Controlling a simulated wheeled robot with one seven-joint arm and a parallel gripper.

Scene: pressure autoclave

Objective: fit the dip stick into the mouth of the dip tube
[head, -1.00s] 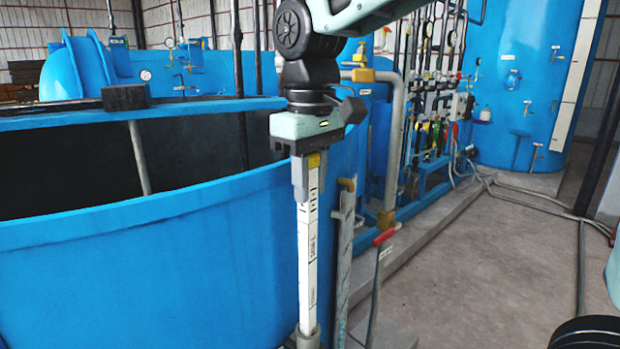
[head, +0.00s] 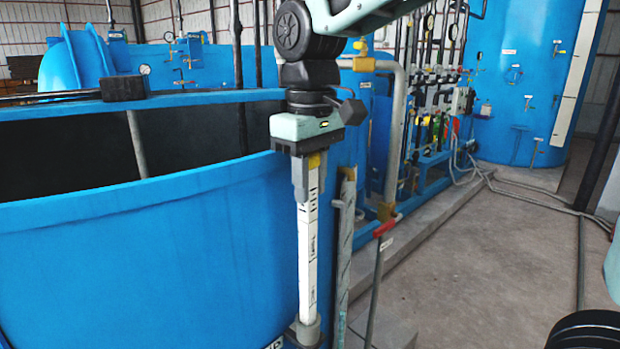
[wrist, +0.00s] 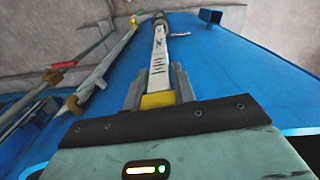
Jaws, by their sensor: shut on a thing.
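The dip stick (head: 308,245) is a long white bar with black markings and a yellow top block. My gripper (head: 307,175) is shut on that yellow block, and the stick hangs nearly upright below it. The stick's lower end meets the grey mouth of the dip tube (head: 308,331), low beside the blue tank, and appears to be inside it; the tip is hidden. In the wrist view, the stick (wrist: 159,50) runs from my gripper (wrist: 158,88) toward the grey tube mouth (wrist: 160,20) at its far end.
The open blue tank (head: 150,250) stands close on the left. A grey upright pipe (head: 344,240) and a red-handled valve (head: 386,228) stand just right of the stick. Pipework and a blue tall vessel (head: 520,80) are behind. Bare floor (head: 490,265) lies at right.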

